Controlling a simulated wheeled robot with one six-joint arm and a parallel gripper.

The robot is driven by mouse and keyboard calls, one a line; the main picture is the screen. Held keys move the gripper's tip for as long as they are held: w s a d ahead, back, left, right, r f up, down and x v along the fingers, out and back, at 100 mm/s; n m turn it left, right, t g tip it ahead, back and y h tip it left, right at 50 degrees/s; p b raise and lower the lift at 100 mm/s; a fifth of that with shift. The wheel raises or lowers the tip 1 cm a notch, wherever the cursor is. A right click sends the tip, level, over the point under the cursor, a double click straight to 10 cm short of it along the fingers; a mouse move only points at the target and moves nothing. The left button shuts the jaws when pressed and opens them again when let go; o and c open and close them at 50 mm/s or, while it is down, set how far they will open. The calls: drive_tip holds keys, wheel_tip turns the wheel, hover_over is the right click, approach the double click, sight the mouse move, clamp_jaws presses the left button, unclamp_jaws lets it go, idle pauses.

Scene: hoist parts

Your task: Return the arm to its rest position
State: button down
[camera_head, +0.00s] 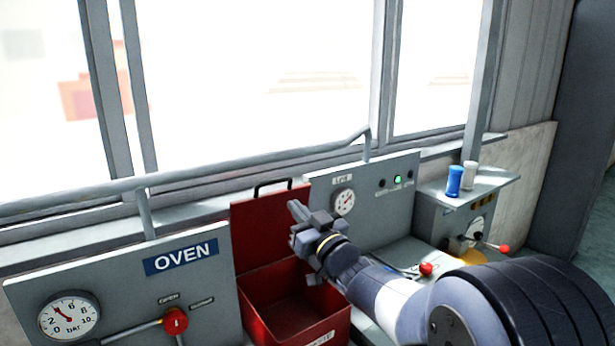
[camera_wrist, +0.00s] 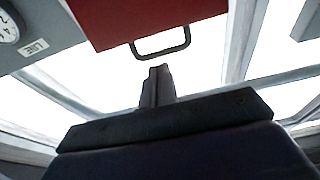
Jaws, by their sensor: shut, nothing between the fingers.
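My gripper (camera_head: 297,212) is at the end of my arm, which reaches in from the lower right in the head view. It is in front of the raised lid of a red box and above the box's open inside. The gripper also shows in the wrist view (camera_wrist: 158,72), where its fingers are together with nothing between them. The red box (camera_head: 262,325) stands open between two grey panels. Its lid (camera_head: 258,232) is upright, and the lid (camera_wrist: 150,18) with its black handle (camera_wrist: 162,44) shows in the wrist view.
At left is a grey OVEN panel (camera_head: 215,290) with a gauge (camera_head: 69,315) and a red-knobbed lever (camera_head: 175,320). At right are a gauge panel (camera_head: 385,215), a red knob (camera_head: 426,269), and a shelf with blue (camera_head: 455,181) and white (camera_head: 470,175) cylinders. A rail (camera_head: 240,169) runs before the windows.

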drive_tip(key=b+v, duration=0.2)
drive_tip(key=v, duration=1.1)
drive_tip(key=shift+b, duration=0.35)
drive_tip(key=shift+s+d+r, duration=0.1)
drive_tip(key=shift+d+r, duration=0.05)
drive_tip(key=shift+r, duration=0.05)
